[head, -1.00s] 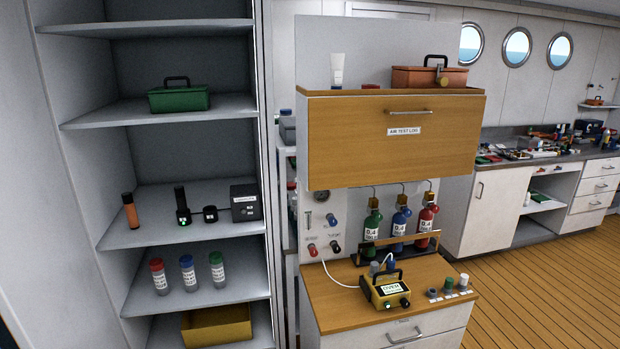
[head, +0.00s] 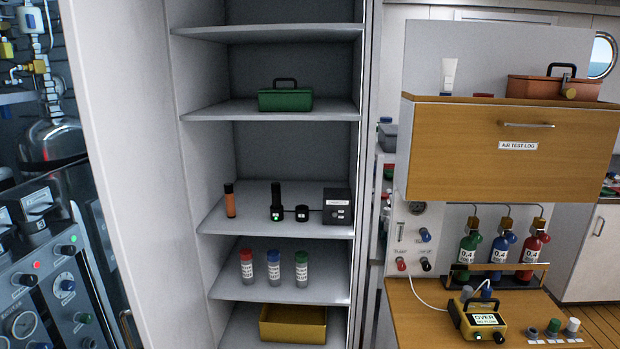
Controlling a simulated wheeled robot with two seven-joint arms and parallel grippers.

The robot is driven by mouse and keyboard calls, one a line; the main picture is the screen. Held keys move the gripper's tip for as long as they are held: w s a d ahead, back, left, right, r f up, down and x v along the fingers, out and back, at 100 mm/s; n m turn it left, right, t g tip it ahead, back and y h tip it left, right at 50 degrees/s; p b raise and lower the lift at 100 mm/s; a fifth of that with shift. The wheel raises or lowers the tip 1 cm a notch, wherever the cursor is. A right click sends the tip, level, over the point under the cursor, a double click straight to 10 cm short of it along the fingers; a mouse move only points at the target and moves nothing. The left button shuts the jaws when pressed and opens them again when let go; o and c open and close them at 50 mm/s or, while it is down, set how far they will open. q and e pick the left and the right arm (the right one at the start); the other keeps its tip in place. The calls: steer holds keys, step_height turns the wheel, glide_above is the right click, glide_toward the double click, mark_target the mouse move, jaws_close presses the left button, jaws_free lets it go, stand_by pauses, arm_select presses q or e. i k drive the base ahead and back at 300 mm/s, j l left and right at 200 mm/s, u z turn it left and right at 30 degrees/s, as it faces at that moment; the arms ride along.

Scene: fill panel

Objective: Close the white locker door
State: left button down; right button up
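The white locker (head: 365,120) stands open in the middle of the head view, with its shelves showing. A tall white panel (head: 125,140) at its left side looks like the locker door, swung open toward me. A dark handle (head: 127,326) shows near the panel's free left edge, low in the view. The panel's bottom is cut off by the frame. Neither of my grippers is in view, and nothing is seen touching the door.
The shelves hold a green toolbox (head: 285,97), a black box (head: 337,206), several small bottles and cylinders, and a yellow bin (head: 293,325). A control panel (head: 50,265) stands left of the door. A wooden cabinet (head: 510,150) and workbench (head: 430,315) stand right.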

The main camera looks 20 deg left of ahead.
mark_target(116, 49)
steer(key=k+j+u, duration=0.1)
steer(key=j, duration=0.35)
steer(key=k+j, duration=0.15)
steer(key=j, duration=0.3)
steer(key=k+j+u, duration=0.15)
steer(key=j, duration=0.3)
steer(key=k+j+u, duration=0.1)
steer(key=j, duration=0.35)
steer(key=j+u, duration=0.1)
steer(key=j, duration=0.35)
steer(key=k, duration=0.05)
